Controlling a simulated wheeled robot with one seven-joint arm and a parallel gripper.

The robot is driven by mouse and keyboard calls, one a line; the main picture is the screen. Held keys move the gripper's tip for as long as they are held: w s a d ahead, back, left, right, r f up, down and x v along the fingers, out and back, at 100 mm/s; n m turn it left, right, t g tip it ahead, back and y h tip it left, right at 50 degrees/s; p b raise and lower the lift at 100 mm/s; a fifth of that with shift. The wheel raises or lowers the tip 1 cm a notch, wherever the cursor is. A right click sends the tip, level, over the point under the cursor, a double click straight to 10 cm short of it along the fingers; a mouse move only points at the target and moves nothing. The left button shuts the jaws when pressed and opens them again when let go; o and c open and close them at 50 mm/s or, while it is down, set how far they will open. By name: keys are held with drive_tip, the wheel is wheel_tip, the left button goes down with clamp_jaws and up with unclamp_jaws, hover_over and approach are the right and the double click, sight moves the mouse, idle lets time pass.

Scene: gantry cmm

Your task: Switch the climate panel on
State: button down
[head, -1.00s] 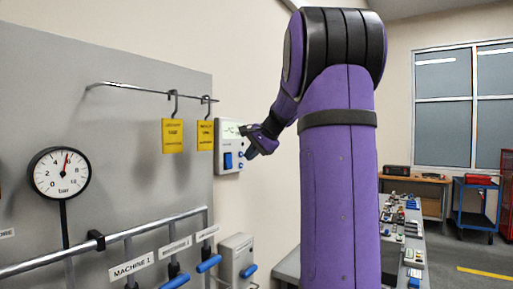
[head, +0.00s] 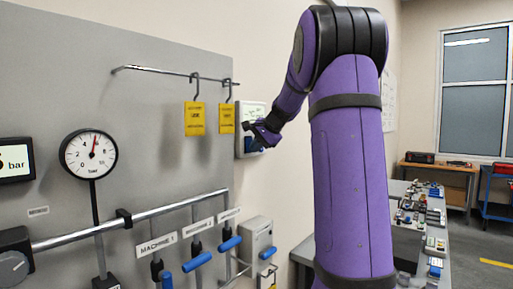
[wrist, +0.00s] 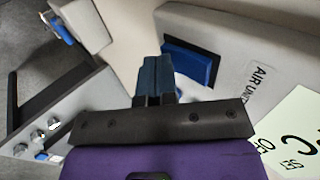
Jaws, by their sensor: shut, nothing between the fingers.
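The climate panel (head: 251,108) is a white box on the wall to the right of the grey board, partly hidden behind my gripper in the head view. In the wrist view its face (wrist: 228,40) bears the words AIR UNIT, a blue rocker switch (wrist: 197,63) in a dark recess, and a pale display (wrist: 295,135) reading C, OFF and SET. My gripper (head: 247,126) is shut and empty in front of the panel. In the wrist view its fingertips (wrist: 157,62) are just beside the rocker; I cannot tell whether they touch it.
Yellow tags (head: 194,119) hang from a rail left of the panel. A grey box with a blue handle (head: 258,240) is on the wall below. A gauge (head: 88,154) and pipes with blue handles are on the board. A bench (head: 442,255) with parts stands at right.

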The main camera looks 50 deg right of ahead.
drive_tip(key=shift+w, duration=0.2)
drive_tip(key=shift+r, duration=0.8)
drive_tip(key=shift+s, duration=0.1)
